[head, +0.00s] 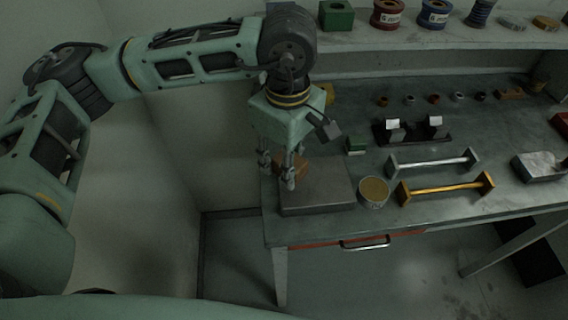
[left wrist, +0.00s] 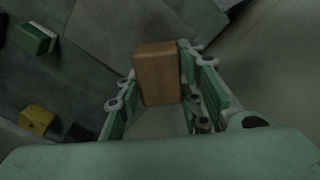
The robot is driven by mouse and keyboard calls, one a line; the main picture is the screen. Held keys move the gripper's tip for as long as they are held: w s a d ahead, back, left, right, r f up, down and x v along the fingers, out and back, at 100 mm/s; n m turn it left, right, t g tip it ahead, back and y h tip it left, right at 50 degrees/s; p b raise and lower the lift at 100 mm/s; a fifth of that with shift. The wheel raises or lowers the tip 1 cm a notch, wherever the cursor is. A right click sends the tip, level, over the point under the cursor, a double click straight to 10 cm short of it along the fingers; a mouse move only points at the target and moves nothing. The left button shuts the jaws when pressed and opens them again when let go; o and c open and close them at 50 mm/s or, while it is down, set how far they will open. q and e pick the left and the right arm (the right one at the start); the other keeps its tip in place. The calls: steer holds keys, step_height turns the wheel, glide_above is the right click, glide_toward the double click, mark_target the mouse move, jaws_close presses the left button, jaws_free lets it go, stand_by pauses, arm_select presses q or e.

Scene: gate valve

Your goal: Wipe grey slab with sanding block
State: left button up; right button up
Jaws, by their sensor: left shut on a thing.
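The grey slab (head: 318,188) lies flat at the left end of the workbench. The sanding block (head: 297,165) is a brown block over the slab's left part, partly hidden by my fingers. My left gripper (head: 279,176) points down from above and is shut on the block. In the left wrist view the sanding block (left wrist: 158,74) sits between the two green fingers (left wrist: 160,98), with the grey slab (left wrist: 120,35) beyond it. I cannot tell whether the block touches the slab. My right gripper is not in view.
A round tin (head: 373,192) stands just right of the slab. A small green block (head: 356,145) lies behind it, and a yellow object (head: 327,93) is near the wall. Silver (head: 432,162) and yellow (head: 447,189) handled bars lie further right. A shelf (head: 420,38) with spools runs above.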

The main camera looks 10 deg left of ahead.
arm_select(q)
steer(key=shift+r, duration=0.95)
steer(key=shift+a+r+p, duration=0.15)
steer(key=shift+r+p, duration=0.4)
steer(key=shift+r, duration=0.65)
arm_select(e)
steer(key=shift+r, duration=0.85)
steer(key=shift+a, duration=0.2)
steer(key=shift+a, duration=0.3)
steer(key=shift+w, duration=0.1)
